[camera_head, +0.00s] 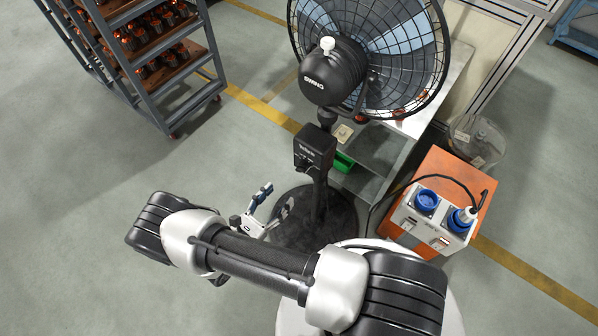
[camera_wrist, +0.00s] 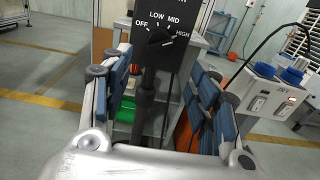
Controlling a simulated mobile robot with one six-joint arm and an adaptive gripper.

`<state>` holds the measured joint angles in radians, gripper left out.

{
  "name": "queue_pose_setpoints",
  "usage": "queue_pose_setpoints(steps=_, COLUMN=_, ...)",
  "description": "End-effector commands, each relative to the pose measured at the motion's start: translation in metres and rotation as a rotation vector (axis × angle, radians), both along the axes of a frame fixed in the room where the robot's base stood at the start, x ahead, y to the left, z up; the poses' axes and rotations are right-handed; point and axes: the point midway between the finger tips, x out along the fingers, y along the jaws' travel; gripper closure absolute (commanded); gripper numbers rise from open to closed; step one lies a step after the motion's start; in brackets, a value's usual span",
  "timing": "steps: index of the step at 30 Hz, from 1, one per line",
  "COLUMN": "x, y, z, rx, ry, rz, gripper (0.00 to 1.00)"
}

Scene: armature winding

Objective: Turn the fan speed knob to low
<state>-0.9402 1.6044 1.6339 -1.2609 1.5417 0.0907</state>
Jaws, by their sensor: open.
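The fan's black control box (camera_head: 317,146) sits on the fan pole below the motor. Its speed knob (camera_wrist: 160,38) is black, with OFF, LOW, MID and HIGH printed around it in the wrist view. A white mark on it seems to point right, toward HIGH. The knob is small and dark in the head view (camera_head: 304,163). My gripper (camera_wrist: 160,64) is open, with blue-padded fingers either side of the fan pole (camera_wrist: 145,98) in the picture. The knob appears above and between the fingertips, apart from them. In the head view my gripper (camera_head: 272,206) is low and left of the box.
The caged fan (camera_head: 370,45) stands on a round black base (camera_head: 312,220). An orange cabinet (camera_head: 440,190) with a socket box and a cable is at right. A rack (camera_head: 150,60) of armatures is at upper left. Floor at left is open.

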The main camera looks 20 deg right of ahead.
Motion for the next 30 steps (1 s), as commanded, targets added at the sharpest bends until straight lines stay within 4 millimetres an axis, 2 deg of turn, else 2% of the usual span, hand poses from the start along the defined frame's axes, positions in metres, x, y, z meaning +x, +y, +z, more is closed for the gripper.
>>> queue_pose_setpoints(steps=3, x=0.015, y=-0.024, z=0.0, rx=-0.001, ry=0.001, rz=-0.007, gripper=0.45)
queue_pose_setpoints(steps=9, x=0.041, y=-0.057, z=0.0, rx=0.001, ry=-0.001, rz=-0.006, gripper=0.45)
queue_pose_setpoints(steps=15, x=0.058, y=-0.081, z=0.0, rx=0.001, ry=0.0, rz=-0.004, gripper=0.45)
queue_pose_setpoints(steps=21, x=0.066, y=-0.09, z=0.0, rx=0.001, ry=0.0, rz=-0.001, gripper=0.45)
queue_pose_setpoints(steps=29, x=0.066, y=-0.091, z=0.0, rx=0.001, ry=-0.001, rz=0.0, gripper=0.45)
queue_pose_setpoints(steps=30, x=0.066, y=-0.091, z=0.0, rx=0.001, ry=-0.001, rz=0.0, gripper=0.48)
